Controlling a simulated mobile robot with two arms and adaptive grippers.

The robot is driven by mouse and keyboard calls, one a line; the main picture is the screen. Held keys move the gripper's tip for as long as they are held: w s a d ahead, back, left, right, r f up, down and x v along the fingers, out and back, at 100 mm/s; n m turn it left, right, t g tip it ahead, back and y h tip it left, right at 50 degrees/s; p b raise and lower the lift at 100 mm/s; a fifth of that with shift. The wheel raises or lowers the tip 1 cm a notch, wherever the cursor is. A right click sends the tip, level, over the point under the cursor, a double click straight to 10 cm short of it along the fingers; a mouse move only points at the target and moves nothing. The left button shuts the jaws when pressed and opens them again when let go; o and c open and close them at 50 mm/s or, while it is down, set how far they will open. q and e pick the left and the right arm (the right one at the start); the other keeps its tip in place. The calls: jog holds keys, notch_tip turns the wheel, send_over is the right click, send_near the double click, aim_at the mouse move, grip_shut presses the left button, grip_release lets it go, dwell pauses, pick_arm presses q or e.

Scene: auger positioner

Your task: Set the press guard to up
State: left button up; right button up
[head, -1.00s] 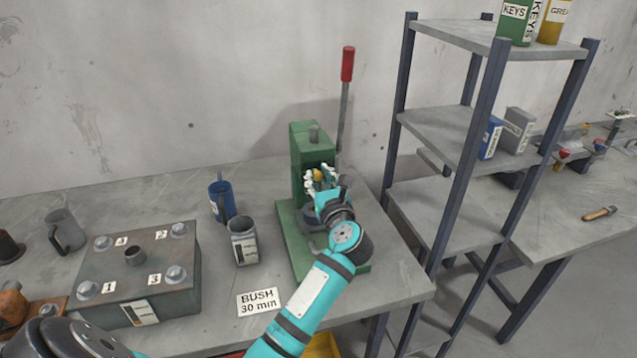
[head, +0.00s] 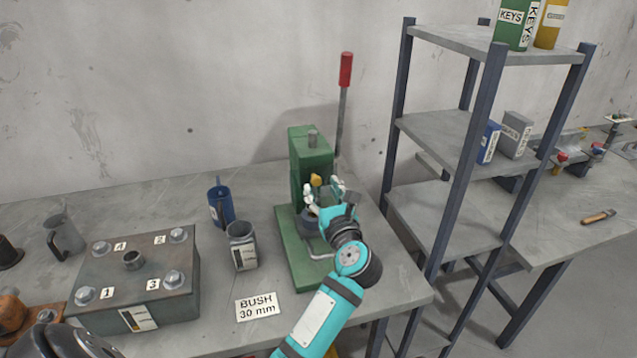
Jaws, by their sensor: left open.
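The green press (head: 309,160) stands on the bench, with a lever with a red grip (head: 346,69) rising behind it. A yellow piece (head: 316,180) shows on its front, just behind my fingers. A bent grey bar (head: 318,257) sits low at the front of the press; it may be the guard, but I cannot tell for sure. My left gripper (head: 323,192) is open in front of the press column, its pale fingers spread either side of the yellow piece. I cannot tell whether they touch it. The hand hides part of the press front. My right gripper is out of view.
A mug (head: 242,246) and a blue mug (head: 221,205) stand left of the press. A bolted metal block (head: 140,275) is further left. A "BUSH 30 mm" card (head: 256,306) lies in front. A shelf rack (head: 446,217) stands close on the right.

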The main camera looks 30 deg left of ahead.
pick_arm(q)
jog(key=v, duration=0.8)
jog(key=shift+r, duration=0.1)
